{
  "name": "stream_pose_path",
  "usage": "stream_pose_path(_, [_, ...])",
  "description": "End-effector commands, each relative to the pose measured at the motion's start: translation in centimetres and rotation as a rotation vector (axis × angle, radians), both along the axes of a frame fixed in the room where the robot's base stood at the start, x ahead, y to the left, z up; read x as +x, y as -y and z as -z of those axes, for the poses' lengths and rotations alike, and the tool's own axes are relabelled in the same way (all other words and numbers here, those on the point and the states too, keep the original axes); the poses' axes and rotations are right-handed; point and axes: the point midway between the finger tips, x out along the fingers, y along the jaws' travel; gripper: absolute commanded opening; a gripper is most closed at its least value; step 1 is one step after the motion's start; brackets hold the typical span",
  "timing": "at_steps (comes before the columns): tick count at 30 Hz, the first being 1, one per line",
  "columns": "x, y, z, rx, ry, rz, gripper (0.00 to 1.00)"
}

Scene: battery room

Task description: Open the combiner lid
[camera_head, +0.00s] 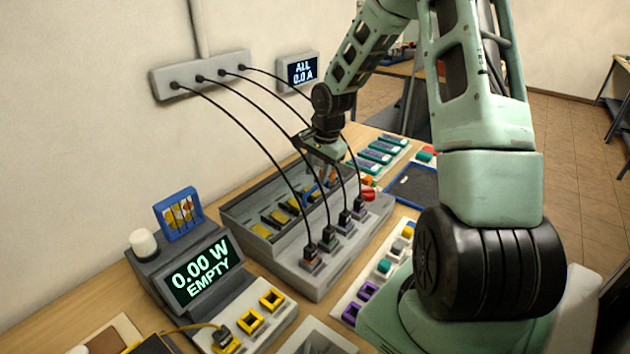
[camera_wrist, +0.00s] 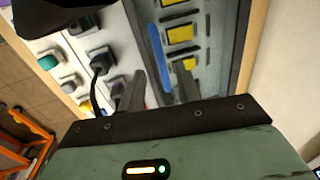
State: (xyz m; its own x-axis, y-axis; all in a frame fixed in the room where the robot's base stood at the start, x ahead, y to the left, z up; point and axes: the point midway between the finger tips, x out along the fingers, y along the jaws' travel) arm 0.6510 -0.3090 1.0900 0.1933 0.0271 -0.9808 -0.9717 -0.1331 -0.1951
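The combiner appears to be the grey box (camera_head: 342,268) on the bench, with several black cables plugged in along its front ledge. Yellow blocks (camera_head: 283,216) show in its recessed upper part. I cannot tell whether a clear lid covers them. A blue bar (camera_head: 313,189), perhaps the lid's handle, lies over this part; it also shows in the wrist view (camera_wrist: 159,58). My gripper (camera_head: 326,172) is above the box's far end. In the wrist view its two fingers (camera_wrist: 160,72) are apart, on either side of the blue bar, with nothing visibly clamped. Contact cannot be told.
Black cables (camera_head: 262,142) arc from a grey wall strip (camera_head: 205,75) to the box, close to my gripper. A display unit (camera_head: 203,272) reading "0.00 W EMPTY" stands at left. A tray of coloured parts (camera_head: 385,268) lies at right. A wall display (camera_head: 300,72) reads "0.0 A".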

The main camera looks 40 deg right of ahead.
Motion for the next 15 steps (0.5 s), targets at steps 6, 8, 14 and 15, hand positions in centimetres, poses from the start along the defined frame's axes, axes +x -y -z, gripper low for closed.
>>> stream_pose_path(6, [0.6,-0.1,3.2,-0.001,-0.001,-0.002,0.34])
stream_pose_path(8, [0.7,-0.2,3.7,0.001,-0.002,-0.001,0.34])
stream_pose_path(14, [0.9,-0.1,4.4,-0.001,0.000,-0.001,0.34])
stream_pose_path(15, [0.9,-0.1,4.5,-0.001,0.000,-0.001,0.34])
